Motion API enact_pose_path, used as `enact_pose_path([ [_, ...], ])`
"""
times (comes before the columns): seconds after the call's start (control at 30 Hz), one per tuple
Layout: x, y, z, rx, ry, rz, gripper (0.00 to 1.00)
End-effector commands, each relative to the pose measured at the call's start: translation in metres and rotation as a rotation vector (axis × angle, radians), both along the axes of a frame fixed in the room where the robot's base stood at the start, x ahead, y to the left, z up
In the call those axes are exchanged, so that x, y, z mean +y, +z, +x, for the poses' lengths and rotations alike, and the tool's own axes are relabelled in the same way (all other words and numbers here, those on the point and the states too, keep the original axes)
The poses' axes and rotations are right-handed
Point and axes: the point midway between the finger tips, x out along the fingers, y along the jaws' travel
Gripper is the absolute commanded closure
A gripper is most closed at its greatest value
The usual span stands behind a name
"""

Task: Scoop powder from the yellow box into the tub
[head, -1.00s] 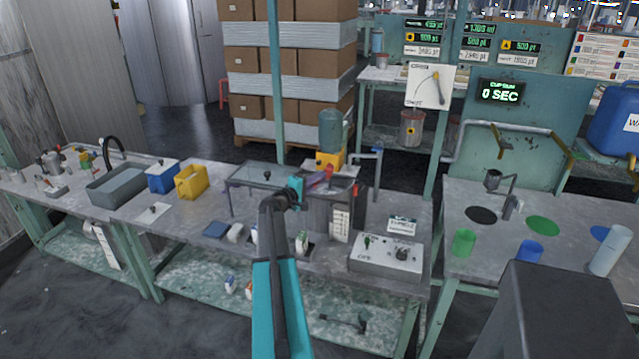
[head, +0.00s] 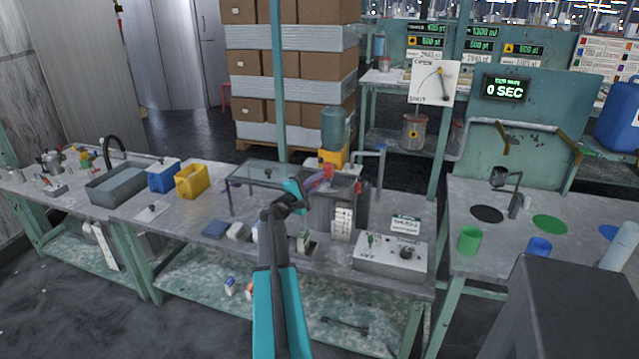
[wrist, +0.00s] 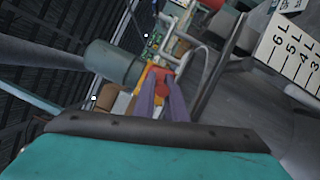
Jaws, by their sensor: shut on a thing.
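The yellow box (head: 192,181) stands on the left bench with its top open; I cannot see powder in it. A dark grey tub (head: 322,214) stands further right on the bench, with a white level scale (head: 343,222) on its front. The scale also shows in the wrist view (wrist: 290,45). My gripper (head: 322,178) is above the tub, well to the right of the yellow box. In the wrist view its purple fingers (wrist: 162,98) are shut on a small red thing (wrist: 162,84). Its shape and any load are hidden or too small to tell.
A blue box (head: 163,178) with a white lid and a grey sink (head: 120,186) stand left of the yellow box. A loose white lid (head: 152,213) lies before it. A control box (head: 390,257) sits right.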

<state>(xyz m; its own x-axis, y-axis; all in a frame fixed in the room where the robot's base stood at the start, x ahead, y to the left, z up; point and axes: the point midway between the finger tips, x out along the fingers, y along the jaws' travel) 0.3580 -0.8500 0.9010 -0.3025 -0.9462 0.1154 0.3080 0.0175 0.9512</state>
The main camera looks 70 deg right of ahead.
Motion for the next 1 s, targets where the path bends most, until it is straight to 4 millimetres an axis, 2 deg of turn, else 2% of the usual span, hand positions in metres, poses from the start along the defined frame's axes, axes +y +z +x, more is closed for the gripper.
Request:
enact_pose_path([
  [0.5,0.0003,-0.0027,0.0044,0.223,0.0,-0.013,1.0],
  [1.0,0.0002,-0.001,0.0054,0.27,0.0,-0.015,1.0],
])
